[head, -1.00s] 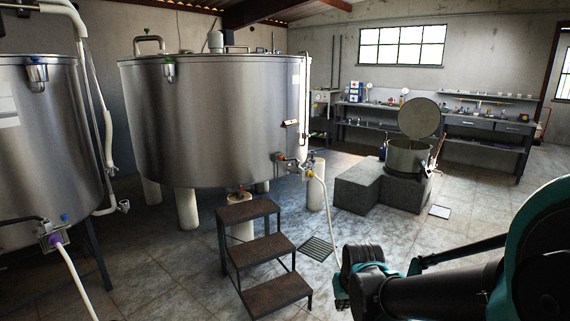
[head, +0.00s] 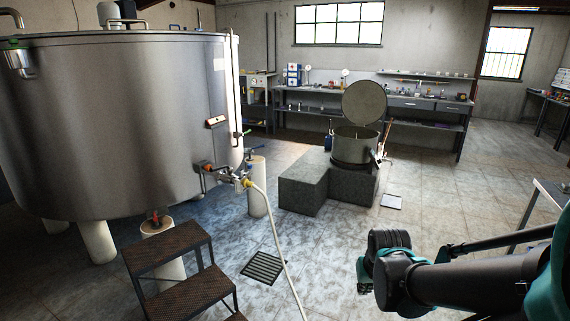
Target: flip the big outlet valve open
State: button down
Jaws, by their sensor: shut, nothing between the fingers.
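The big steel tank (head: 110,120) fills the left of the head view. Its outlet valve (head: 236,178) sits low on the tank's right side, a small cluster of metal fittings with a yellow part. A pale hose (head: 273,225) runs from the valve down to the floor. The valve is too small in view to tell how its handle is set. My arm reaches in from the right edge, well to the right of the valve and apart from it.
Rusty steps (head: 175,250) stand in front of the tank, left of the hose. A floor drain grate (head: 264,266) lies beside the hose. A grey block (head: 308,188) and an open-lidded pot (head: 354,146) stand behind. The tiled floor between hose and arm is clear.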

aim_at(219, 168)
jog(key=i, duration=2)
jog(key=i+l+u, duration=0.15)
jog(key=i+u, duration=0.25)
jog(key=i, duration=0.15)
jog(key=i+l+u, duration=0.25)
jog(key=i+u, duration=0.15)
jog(key=i+l+u, duration=0.4)
jog(key=i+l, duration=0.1)
jog(key=i, duration=0.05)
